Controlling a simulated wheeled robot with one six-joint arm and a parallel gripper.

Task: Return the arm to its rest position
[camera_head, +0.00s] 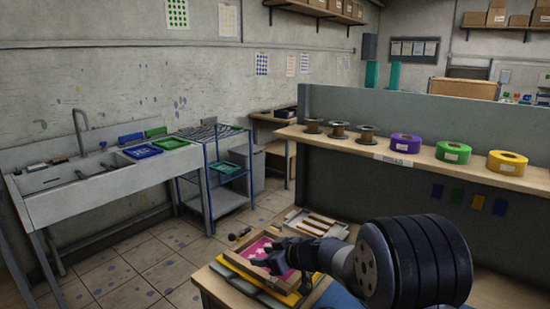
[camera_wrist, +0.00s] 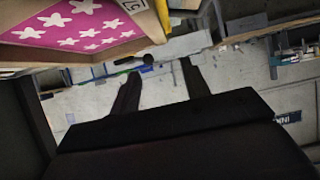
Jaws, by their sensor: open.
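My gripper (camera_head: 275,260) is at the end of my dark arm, low in the middle of the head view, in front of a wood-framed pink screen (camera_head: 252,246) on a table. In the wrist view my gripper's two dark fingers (camera_wrist: 160,82) stand apart with nothing between them. The pink screen with white star shapes also shows at the upper left of the wrist view (camera_wrist: 60,42). My forearm hides part of the table in the head view.
Wooden-handled tools lie in a tray (camera_head: 290,217) behind the screen. A shelf (camera_head: 470,172) with purple, green and yellow rolls runs along a grey partition (camera_head: 450,120) at the right. A sink (camera_head: 100,180) and a blue rack (camera_head: 208,200) stand at the left. The tiled floor (camera_head: 150,265) between is clear.

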